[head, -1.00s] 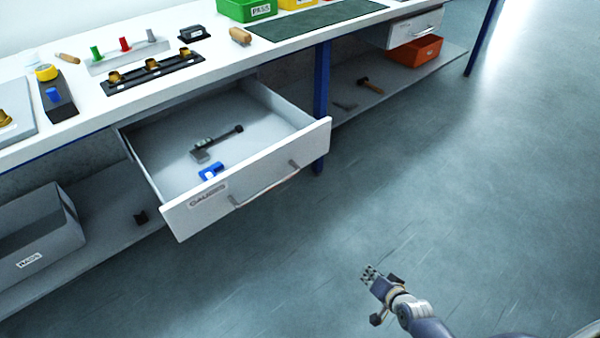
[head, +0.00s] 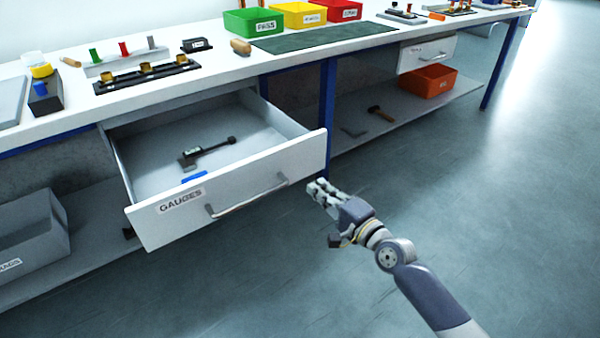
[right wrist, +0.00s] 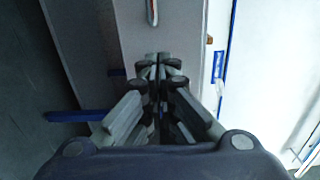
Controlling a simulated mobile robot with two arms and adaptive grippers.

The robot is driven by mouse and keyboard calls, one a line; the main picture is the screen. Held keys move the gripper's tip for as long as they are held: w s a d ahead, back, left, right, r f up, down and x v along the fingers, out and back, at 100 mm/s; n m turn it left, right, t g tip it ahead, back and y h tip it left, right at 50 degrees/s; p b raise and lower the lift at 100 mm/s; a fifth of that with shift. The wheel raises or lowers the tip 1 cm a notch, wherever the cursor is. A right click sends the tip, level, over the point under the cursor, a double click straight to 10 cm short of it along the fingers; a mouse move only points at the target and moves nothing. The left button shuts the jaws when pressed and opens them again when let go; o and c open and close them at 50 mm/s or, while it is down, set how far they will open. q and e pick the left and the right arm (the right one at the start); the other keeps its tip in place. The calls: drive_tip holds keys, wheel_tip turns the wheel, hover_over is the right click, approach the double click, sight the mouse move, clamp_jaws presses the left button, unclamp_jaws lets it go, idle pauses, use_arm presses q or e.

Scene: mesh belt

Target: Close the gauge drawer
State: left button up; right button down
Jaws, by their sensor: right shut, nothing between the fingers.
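The gauge drawer (head: 240,182) hangs open under the bench, its white front labelled GAUGES and fitted with a bar handle (head: 248,197). Inside lie a dark caliper-like tool (head: 208,150) and a blue item (head: 194,178), partly hidden by the front. My right gripper (head: 316,188) is shut and empty, just off the right end of the drawer front, apart from the handle in the head view. In the right wrist view my shut fingers (right wrist: 158,68) point toward the drawer, with the handle (right wrist: 152,12) at the top edge. My left gripper is not in view.
A blue bench leg (head: 327,115) stands just right of the drawer. The bench top (head: 220,72) carries fixtures and coloured bins. A lower shelf holds a grey box (head: 35,240) and an orange bin (head: 428,82). The floor in front is clear.

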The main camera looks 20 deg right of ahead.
sight(294, 166)
drive_tip(key=x, duration=0.7)
drive_tip(key=shift+w+f+b, duration=0.1)
drive_tip(key=shift+b, duration=0.3)
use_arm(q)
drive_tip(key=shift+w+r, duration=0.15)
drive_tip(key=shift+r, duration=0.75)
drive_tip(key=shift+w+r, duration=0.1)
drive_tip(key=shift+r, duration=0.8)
use_arm(e)
drive_tip(key=shift+w+a, duration=0.2)
drive_tip(key=shift+w, duration=0.45)
